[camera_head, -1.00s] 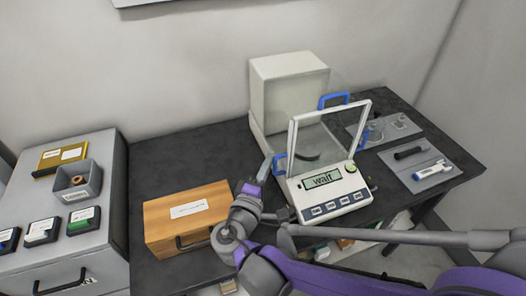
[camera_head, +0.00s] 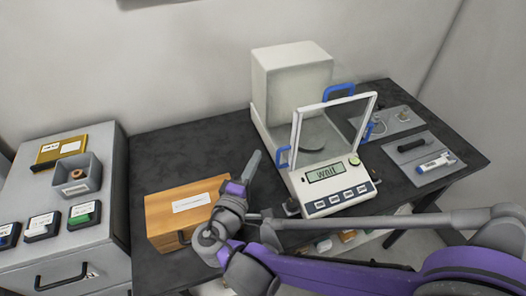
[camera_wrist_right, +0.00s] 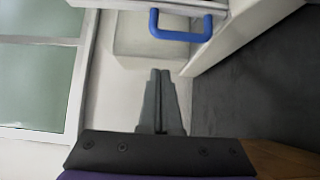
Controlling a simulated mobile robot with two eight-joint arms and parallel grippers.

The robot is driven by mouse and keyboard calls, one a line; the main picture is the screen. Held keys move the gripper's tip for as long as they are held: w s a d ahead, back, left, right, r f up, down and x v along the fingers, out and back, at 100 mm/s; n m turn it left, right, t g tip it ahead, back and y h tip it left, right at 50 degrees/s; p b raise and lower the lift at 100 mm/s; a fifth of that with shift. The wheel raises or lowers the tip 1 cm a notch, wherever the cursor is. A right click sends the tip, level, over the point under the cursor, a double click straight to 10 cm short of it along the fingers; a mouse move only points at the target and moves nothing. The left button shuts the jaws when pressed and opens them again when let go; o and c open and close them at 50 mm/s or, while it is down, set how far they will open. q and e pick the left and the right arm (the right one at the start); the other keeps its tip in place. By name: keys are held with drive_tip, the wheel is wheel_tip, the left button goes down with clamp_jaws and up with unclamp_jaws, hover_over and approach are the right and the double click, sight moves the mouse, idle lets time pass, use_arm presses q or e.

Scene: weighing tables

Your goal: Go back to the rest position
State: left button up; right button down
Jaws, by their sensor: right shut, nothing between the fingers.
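My right gripper (camera_head: 252,166) is shut and empty. It is over the dark table between the wooden box and the balance. In the right wrist view its fingers (camera_wrist_right: 160,88) are together, with the balance's pale housing and a blue handle (camera_wrist_right: 176,28) beyond them. The balance (camera_head: 328,184) stands on the table with its display reading "wait". A framed glass panel (camera_head: 324,134) stands up at its front. My left gripper is not in view.
A wooden box (camera_head: 168,212) is left of my right arm. A grey cabinet (camera_head: 88,248) at the left bears a grey bin (camera_head: 92,180) and several small cases. Grey trays (camera_head: 398,158) with small tools lie right of the balance. The back left of the dark table (camera_head: 190,148) is clear.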

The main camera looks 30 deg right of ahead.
drive_tip(key=v, duration=0.5)
drive_tip(key=shift+s, duration=0.2)
drive_tip(key=shift+d, duration=0.1)
